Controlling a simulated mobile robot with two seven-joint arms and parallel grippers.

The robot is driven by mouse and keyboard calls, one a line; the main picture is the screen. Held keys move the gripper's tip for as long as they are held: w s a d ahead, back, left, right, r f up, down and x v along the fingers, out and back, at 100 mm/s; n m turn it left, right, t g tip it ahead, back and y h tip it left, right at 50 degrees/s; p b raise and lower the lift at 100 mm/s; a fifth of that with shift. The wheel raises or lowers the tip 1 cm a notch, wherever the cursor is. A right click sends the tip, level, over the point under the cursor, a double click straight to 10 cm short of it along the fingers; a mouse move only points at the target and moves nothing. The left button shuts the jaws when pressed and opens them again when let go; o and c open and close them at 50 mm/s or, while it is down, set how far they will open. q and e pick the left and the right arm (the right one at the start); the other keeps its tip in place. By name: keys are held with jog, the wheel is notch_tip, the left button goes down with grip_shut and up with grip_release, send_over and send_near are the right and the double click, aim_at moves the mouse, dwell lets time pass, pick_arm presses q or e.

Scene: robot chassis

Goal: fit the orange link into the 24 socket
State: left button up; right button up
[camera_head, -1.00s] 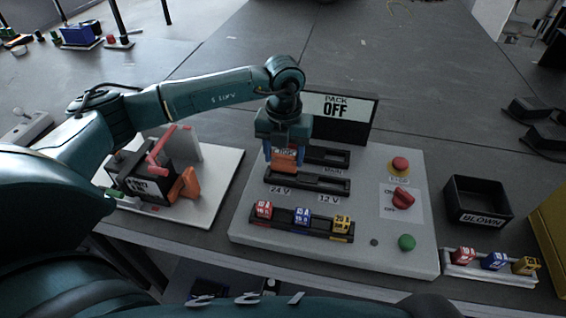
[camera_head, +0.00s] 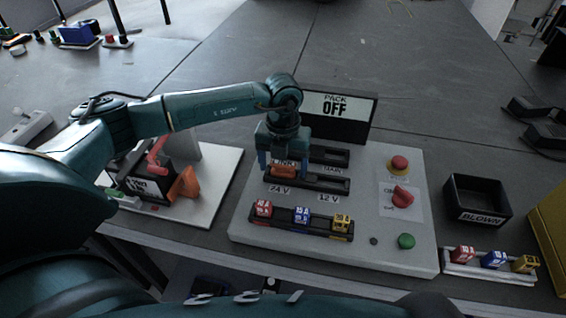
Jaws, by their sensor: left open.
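The orange link (camera_head: 283,171) sits at the left end of the middle black socket strip, above the "24 V" label (camera_head: 279,189). Whether it is fully seated cannot be told. My left gripper (camera_head: 284,163) reaches down over it from the left, open, with its blue fingers on either side of the link. The strip's right part (camera_head: 328,183), above the "12 V" label, is empty. The "MAIN" socket (camera_head: 328,155) behind is partly hidden by my gripper. My right gripper is not in view.
The grey panel carries a fuse row (camera_head: 301,222), a red stop button (camera_head: 399,165), a red switch (camera_head: 402,195) and a green button (camera_head: 406,241). The display (camera_head: 338,116) reads "PACK OFF". A "BLOWN" bin (camera_head: 478,200) and spare fuses (camera_head: 492,262) stand right.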

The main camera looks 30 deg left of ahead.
aim_at(283, 163)
pick_arm(q)
jog(key=shift+r, duration=0.2)
notch_tip(283, 163, up, 12)
jog(key=shift+b, duration=0.45)
dwell(0.3)
